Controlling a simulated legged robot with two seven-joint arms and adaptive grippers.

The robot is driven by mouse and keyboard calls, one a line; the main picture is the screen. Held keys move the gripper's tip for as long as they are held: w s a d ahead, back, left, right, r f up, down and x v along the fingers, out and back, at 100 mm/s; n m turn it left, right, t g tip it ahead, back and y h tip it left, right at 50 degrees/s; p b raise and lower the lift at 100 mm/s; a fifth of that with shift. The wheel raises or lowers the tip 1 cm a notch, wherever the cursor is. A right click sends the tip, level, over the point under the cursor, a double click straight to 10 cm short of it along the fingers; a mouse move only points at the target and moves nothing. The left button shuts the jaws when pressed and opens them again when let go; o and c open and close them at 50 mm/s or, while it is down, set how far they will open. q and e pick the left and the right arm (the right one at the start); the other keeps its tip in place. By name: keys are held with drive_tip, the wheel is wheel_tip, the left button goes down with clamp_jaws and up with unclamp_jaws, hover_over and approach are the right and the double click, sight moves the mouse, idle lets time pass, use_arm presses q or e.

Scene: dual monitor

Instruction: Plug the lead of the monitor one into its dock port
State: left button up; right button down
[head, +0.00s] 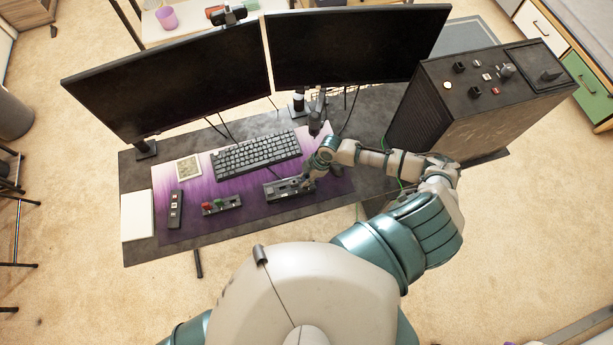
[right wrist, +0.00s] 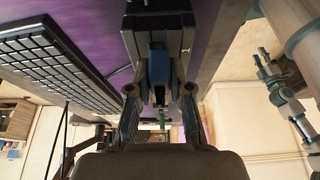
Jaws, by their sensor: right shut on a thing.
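The left monitor (head: 180,85) and the right monitor (head: 355,45) stand side by side at the back of the desk with dark screens. I cannot tell which is monitor one. The dark dock (head: 289,188) lies on the purple mat in front of the keyboard. My right gripper (head: 308,181) is at the dock's right end. In the right wrist view it is shut on a blue plug (right wrist: 158,70), which points at the dark dock (right wrist: 157,14). The plug's tip is hidden, so I cannot tell whether it is seated.
The keyboard (head: 256,153) lies just behind the dock. A box with red and green parts (head: 221,205) and a small remote-like box (head: 175,209) are to the left. A large dark case (head: 490,100) stands at the right. The mat's front edge is fairly clear.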

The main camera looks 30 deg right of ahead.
drive_tip(key=shift+f, duration=0.4)
drive_tip(key=c, duration=1)
unclamp_jaws()
drive_tip(key=v, duration=1.2)
